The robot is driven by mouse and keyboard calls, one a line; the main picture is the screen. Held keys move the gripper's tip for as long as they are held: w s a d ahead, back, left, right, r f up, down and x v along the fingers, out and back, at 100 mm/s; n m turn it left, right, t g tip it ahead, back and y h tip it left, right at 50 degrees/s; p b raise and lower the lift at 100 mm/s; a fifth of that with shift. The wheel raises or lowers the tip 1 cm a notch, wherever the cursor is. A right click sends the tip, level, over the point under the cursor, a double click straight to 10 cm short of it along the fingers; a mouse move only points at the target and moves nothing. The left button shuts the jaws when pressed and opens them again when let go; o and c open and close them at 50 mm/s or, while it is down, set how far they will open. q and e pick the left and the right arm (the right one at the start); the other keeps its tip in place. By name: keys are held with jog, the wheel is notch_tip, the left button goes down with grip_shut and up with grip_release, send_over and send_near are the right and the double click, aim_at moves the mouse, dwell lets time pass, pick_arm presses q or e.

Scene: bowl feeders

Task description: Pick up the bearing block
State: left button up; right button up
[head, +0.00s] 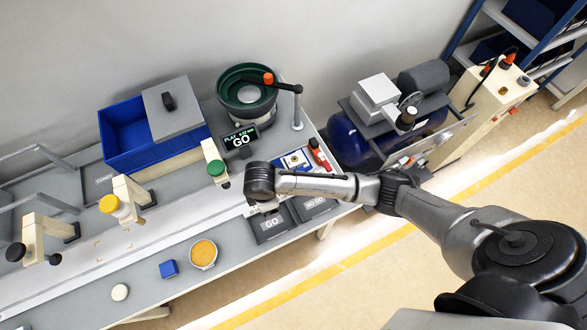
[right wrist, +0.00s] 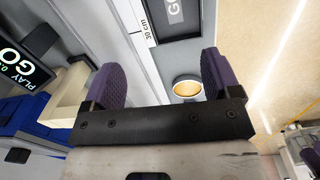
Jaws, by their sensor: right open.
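A small blue block (head: 169,268) sits on the front part of the bench in the head view. It is the likeliest bearing block, but its details are too small to be sure. My right gripper (head: 264,205) is above the bench near the GO tray, to the right of the blue block and apart from it; its fingers are mostly hidden under the wrist in the head view. In the right wrist view my right gripper (right wrist: 163,65) has its two purple-padded fingers wide apart with nothing held. The blue block cannot be made out there. My left gripper is not in view.
A round dish with orange contents (head: 203,254) stands near the blue block; it also shows in the right wrist view (right wrist: 187,90). A white disc (head: 120,292) lies nearby. GO tray (head: 268,226), PLAY display (head: 240,138), sensor posts (head: 121,200), blue bin (head: 125,130) and green bowl feeder (head: 246,90) surround.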

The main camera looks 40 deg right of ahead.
jog(key=w+d+f+n+h+b, duration=0.1)
jog(key=w+d+f+h+b, duration=0.15)
jog(key=w+d, duration=0.3)
jog(key=g+h+b, duration=0.1)
jog(key=h+b, duration=0.1)
jog(key=b, duration=0.2)
send_near(294, 159)
jog(key=f, duration=0.1)
jog(key=d+f+b, duration=0.1)
jog(key=f, duration=0.1)
jog(key=shift+d+g, duration=0.15)
jog(key=shift+g, duration=0.15)
jog(key=shift+b+x, duration=0.35)
jog(key=shift+x, duration=2.2)
jog(key=shift+s+d+f, duration=0.1)
jog(key=shift+d+f, duration=0.1)
jog(key=shift+f, duration=0.3)
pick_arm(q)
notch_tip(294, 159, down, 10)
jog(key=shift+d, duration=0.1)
pick_arm(e)
jog(key=c, duration=1.1)
